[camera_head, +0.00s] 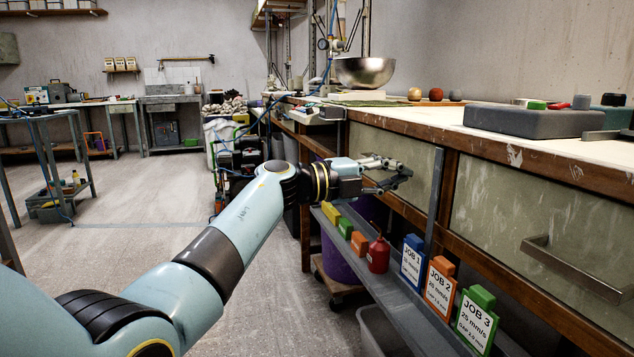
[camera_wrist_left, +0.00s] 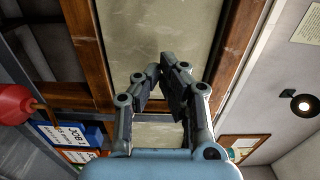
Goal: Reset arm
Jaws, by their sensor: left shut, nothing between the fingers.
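My left gripper (camera_head: 402,172) reaches in from the left on my light-blue arm and is in front of the workbench's drawer fronts. It also shows in the left wrist view (camera_wrist_left: 162,78), with its fingers close together and nothing held. In the left wrist view the fingers are before a pale drawer front (camera_wrist_left: 125,35) and its wooden frame. I cannot tell whether they touch it. My right gripper is not in view.
The workbench top (camera_head: 420,117) holds a metal bowl (camera_head: 365,71) and a grey block (camera_head: 530,121). Below, a shelf (camera_head: 400,310) carries a red bottle (camera_head: 378,255) and job cards, including JOB 1 (camera_head: 412,262). Open floor (camera_head: 120,265) lies to the left.

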